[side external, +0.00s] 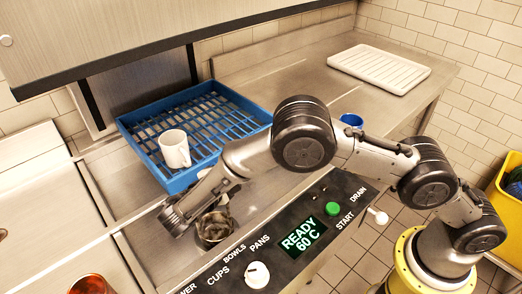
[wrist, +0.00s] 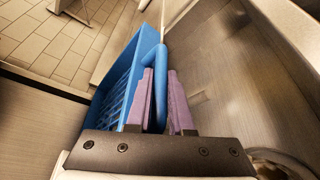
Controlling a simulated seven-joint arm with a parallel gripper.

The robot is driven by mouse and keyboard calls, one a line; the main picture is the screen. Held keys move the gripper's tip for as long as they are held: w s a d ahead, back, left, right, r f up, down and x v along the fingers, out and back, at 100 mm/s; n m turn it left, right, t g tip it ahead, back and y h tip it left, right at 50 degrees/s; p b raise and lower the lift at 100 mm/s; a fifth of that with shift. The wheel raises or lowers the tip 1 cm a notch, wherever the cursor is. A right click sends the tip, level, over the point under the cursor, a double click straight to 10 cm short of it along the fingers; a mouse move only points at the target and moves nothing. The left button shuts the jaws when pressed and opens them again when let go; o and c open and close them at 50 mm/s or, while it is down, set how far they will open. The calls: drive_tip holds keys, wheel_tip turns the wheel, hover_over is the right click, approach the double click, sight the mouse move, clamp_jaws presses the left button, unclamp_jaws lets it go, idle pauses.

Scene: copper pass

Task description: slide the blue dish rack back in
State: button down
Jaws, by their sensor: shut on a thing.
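The blue dish rack (side external: 180,182) lies in the dishwasher bay beneath the raised hood, its front part out in the open. A white mug (side external: 174,149) stands upright in it. In the wrist view the rack (wrist: 128,88) is at the left, with its blue handle (wrist: 160,85) between the two purple fingers. My gripper (wrist: 158,100) is shut on that handle. In the side external view my arm reaches to the rack's near edge, and the fingertips are mostly hidden.
The hood (side external: 190,40) hangs above the rack's back part. A control panel (side external: 290,240) runs along the front. A blue cup (side external: 351,120) and a white ribbed tray (side external: 378,70) sit on the right counter.

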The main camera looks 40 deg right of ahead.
drive_tip(key=shift+a, duration=2.45)
drive_tip(key=c, duration=0.8)
unclamp_jaws()
drive_tip(key=shift+a, duration=0.1)
drive_tip(key=v, duration=1.1)
drive_tip(key=shift+a, duration=0.35)
drive_tip(key=shift+s+r, duration=0.1)
